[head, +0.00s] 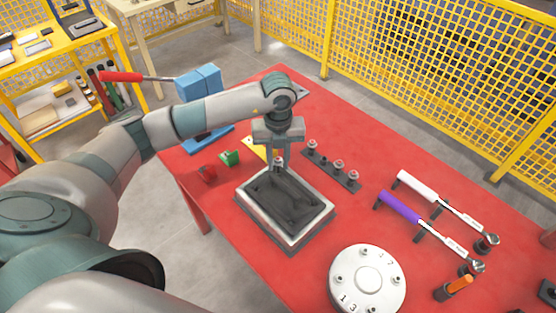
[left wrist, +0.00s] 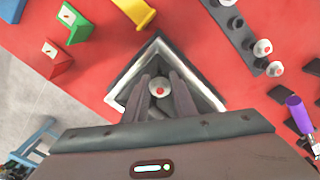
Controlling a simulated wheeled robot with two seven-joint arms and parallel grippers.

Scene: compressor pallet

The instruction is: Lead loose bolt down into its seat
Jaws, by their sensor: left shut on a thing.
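My left gripper (head: 280,163) is shut on a bolt (left wrist: 159,88), whose pale round head with a red mark shows between the two fingers in the left wrist view. In the head view the gripper points down over the far part of a metal tray (head: 257,222) with a dark inside. The bolt's lower end is hidden. A round light-grey cover (head: 368,281) with numbers and several bolts around its rim stands nearer, right of the tray. I cannot tell which place on it is an empty seat. My right gripper is not in view.
A dark rack (head: 320,163) with several bolts lies right of the tray. A white wrench (head: 418,185) and a purple wrench (head: 400,206) rest on stands farther right. A red block (head: 207,174) and a green block (head: 230,158) lie left. The red table (head: 290,105) is clear behind the rack.

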